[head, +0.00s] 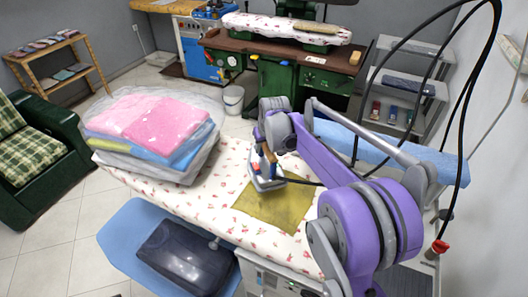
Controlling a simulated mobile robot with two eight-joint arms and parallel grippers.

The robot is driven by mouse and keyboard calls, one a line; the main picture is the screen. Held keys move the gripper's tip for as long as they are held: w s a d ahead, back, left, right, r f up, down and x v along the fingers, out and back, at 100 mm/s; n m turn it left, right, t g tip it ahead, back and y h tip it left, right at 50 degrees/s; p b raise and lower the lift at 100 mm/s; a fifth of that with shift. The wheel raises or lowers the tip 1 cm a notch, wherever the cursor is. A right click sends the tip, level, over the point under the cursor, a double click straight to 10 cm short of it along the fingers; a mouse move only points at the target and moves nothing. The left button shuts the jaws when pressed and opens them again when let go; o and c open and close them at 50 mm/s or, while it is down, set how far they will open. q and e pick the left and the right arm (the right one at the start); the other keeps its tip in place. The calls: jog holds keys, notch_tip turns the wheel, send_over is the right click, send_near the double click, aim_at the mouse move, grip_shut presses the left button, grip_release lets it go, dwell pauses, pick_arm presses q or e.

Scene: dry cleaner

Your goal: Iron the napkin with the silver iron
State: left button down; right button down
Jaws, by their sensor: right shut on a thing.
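A yellow-olive napkin (268,212) lies flat on the floral ironing board (185,206). The silver iron (268,184) stands over the napkin's upper left part, and I cannot tell whether its sole touches the cloth. My right gripper (266,160) is shut on the iron's handle, which is mostly hidden by the gripper and arm. My right arm comes in from the lower right. My left gripper is not in view.
A wrapped pile of folded pink and blue cloths (158,128) sits on the board's left end. A dark cable runs right from the iron. Behind stand a green machine (312,98) and a grey shelf (400,85). A green armchair (45,170) is at left.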

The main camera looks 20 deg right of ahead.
jog(key=r, duration=0.2)
jog(key=r+p, duration=0.1)
jog(key=r, duration=0.1)
jog(key=shift+w+a+r, duration=0.1)
jog(key=shift+w, duration=0.1)
jog(key=shift+s+r, duration=0.1)
jog(key=shift+r, duration=0.25)
dwell(0.3)
